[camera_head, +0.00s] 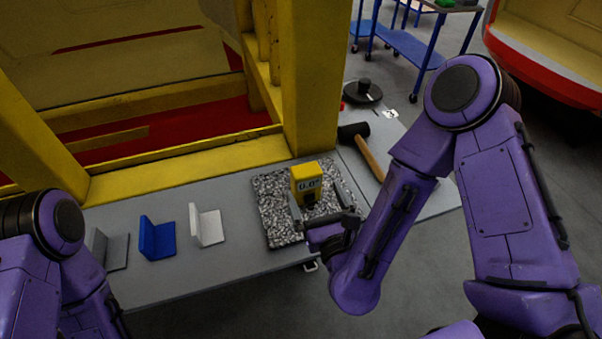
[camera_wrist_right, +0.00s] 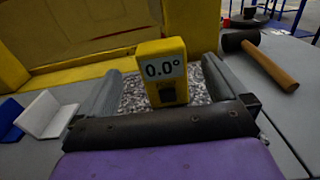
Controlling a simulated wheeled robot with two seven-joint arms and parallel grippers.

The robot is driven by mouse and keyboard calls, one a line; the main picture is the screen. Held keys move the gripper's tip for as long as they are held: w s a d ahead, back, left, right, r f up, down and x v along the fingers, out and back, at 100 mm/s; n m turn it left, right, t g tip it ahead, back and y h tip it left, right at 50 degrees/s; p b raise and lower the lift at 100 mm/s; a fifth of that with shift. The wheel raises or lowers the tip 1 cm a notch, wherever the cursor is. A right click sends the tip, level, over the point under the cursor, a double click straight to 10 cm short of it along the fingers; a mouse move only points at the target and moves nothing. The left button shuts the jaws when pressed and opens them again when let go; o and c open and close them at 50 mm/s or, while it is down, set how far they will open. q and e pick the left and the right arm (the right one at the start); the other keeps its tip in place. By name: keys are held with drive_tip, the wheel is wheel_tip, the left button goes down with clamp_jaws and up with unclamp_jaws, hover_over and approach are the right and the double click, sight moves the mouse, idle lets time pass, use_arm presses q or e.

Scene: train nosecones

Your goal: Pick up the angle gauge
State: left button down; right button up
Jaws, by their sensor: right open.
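The angle gauge (camera_head: 307,179) is a small yellow block with a display reading 0.0°. It stands upright on a speckled grey granite plate (camera_head: 272,208) on the table. My right gripper (camera_head: 322,208) is open, with its fingers on either side of the gauge. In the right wrist view the gauge (camera_wrist_right: 163,72) shows between the two spread fingers (camera_wrist_right: 163,90), with a visible gap on each side. My left arm is at the lower left of the head view, and its gripper is not in view.
Grey, blue (camera_head: 157,238) and white (camera_head: 206,225) angle brackets stand left of the plate. A mallet (camera_head: 366,150) with a wooden handle and a black round object (camera_head: 362,92) lie to the right. A yellow frame post (camera_head: 318,75) rises just behind the plate.

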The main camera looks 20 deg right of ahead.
sight(303, 165)
drive_tip(key=shift+w+b, duration=0.7)
drive_tip(key=shift+b, duration=0.45)
drive_tip(key=shift+w+a+r+y, duration=0.1)
drive_tip(key=shift+w+y, duration=0.05)
drive_tip(key=shift+w, duration=0.5)
drive_tip(key=shift+w+a+r+y, duration=0.1)
drive_tip(key=shift+w+y, duration=0.05)
drive_tip(key=shift+w, duration=0.45)
drive_tip(key=w+p, duration=0.3)
drive_tip(key=w, duration=0.1)
drive_tip(key=shift+w+d, duration=0.1)
drive_tip(key=shift+w, duration=0.05)
drive_tip(key=shift+w+d+p, duration=0.1)
drive_tip(key=shift+w+p, duration=0.2)
drive_tip(key=shift+w, duration=0.05)
drive_tip(key=shift+w+f, duration=0.15)
drive_tip(key=shift+f, duration=0.05)
drive_tip(key=c, duration=0.6)
use_arm(q)
drive_tip(key=shift+s+d+r, duration=0.15)
drive_tip(key=shift+s, duration=0.05)
use_arm(e)
drive_tip(key=c, duration=0.7)
